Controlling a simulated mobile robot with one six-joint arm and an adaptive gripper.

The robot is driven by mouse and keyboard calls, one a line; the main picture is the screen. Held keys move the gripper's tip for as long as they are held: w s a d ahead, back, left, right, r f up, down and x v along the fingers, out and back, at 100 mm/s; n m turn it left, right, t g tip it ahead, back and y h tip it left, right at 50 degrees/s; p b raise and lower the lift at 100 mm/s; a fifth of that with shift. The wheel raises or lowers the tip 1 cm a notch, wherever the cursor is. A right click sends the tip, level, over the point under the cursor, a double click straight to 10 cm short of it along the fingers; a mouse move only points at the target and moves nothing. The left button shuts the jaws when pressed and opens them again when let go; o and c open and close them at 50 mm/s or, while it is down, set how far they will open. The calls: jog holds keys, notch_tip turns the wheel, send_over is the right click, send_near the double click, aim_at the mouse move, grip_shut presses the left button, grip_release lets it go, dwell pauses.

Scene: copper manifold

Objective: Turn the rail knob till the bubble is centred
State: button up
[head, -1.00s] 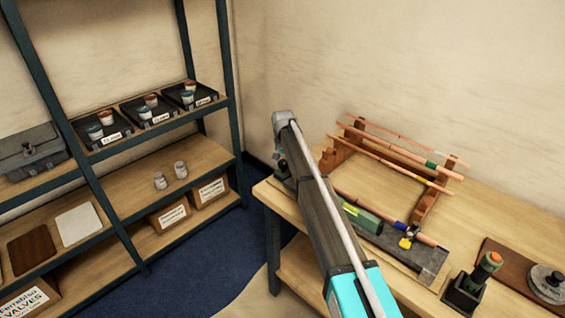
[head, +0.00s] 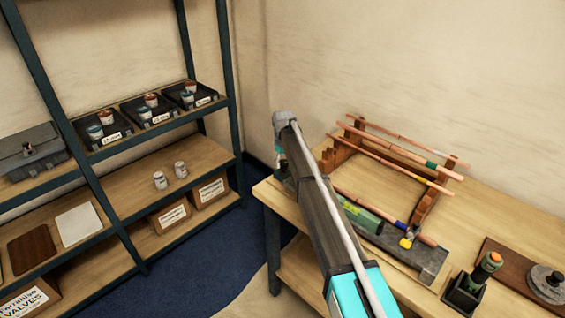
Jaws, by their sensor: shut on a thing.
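A dark grey rail (head: 430,262) lies along the front of the wooden bench, its far part hidden behind my arm. A green level (head: 361,217) with a yellow-green patch sits by the rail, partly covered by my arm. The bubble is too small to make out. A copper pipe (head: 380,211) runs above the rail, with a blue band and a yellow clamp (head: 407,241) near its right end. I cannot pick out the rail knob. My arm reaches over the bench's left end, and my gripper is hidden behind it.
A wooden rack (head: 426,205) holding several copper pipes stands behind the rail.

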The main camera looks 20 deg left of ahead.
jog(key=shift+d+n, duration=0.1)
jog(key=shift+n, duration=0.3)
jog(key=o, duration=1.1)
jog(key=shift+o, duration=0.2)
